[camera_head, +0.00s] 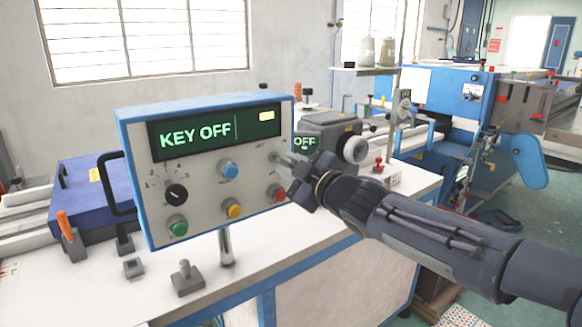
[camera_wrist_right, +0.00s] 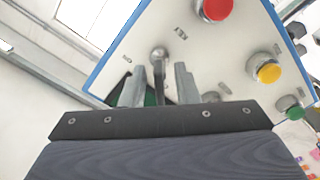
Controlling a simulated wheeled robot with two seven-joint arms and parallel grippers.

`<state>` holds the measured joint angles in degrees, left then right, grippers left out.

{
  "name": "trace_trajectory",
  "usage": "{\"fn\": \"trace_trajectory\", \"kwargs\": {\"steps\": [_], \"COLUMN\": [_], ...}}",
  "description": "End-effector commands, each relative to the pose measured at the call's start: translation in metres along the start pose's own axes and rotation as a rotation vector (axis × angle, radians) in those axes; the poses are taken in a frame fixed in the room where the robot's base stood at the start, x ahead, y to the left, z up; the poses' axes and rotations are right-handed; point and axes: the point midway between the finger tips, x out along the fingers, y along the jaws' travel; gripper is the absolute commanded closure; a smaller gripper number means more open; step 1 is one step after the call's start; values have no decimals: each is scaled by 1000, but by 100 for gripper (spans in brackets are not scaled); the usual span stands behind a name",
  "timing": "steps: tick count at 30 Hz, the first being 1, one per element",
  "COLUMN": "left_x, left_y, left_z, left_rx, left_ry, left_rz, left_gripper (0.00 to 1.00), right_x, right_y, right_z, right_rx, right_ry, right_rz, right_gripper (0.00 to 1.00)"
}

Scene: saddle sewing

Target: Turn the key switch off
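The control box (camera_head: 190,150) has a blue frame and a pale front, and its green display (camera_head: 210,132) reads "KEY OFF". The key switch (camera_wrist_right: 159,55) is a small metal lock with a thin key beside a "KEY" label in the right wrist view. In the head view the key switch (camera_head: 274,157) is at the panel's right edge, partly behind my gripper. My right gripper (camera_head: 291,166) is at the panel. In the wrist view its two fingers (camera_wrist_right: 160,82) stand apart on either side of the key, with gaps visible. My left gripper is not in view.
The box stands on a post above a white table (camera_head: 270,262). A grey machine (camera_head: 330,132) stands behind.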

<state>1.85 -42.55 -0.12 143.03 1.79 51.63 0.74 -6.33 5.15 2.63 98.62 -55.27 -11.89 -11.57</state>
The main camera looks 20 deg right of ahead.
Motion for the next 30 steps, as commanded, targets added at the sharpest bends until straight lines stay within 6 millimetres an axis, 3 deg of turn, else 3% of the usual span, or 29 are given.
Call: {"fn": "trace_trajectory", "kwargs": {"steps": [10, 21, 30], "left_x": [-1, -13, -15], "left_y": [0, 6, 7], "left_z": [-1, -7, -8], "left_rx": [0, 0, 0], "left_ry": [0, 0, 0], "left_rz": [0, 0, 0], "left_gripper": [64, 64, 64], "right_x": [-5, -63, -79], "right_y": [1, 2, 0], "right_z": [-1, -2, 0], "right_rx": [0, -1, 1], "right_ry": [1, 0, 0], "right_rz": [2, 2, 0], "right_gripper": [71, 71, 71]}}
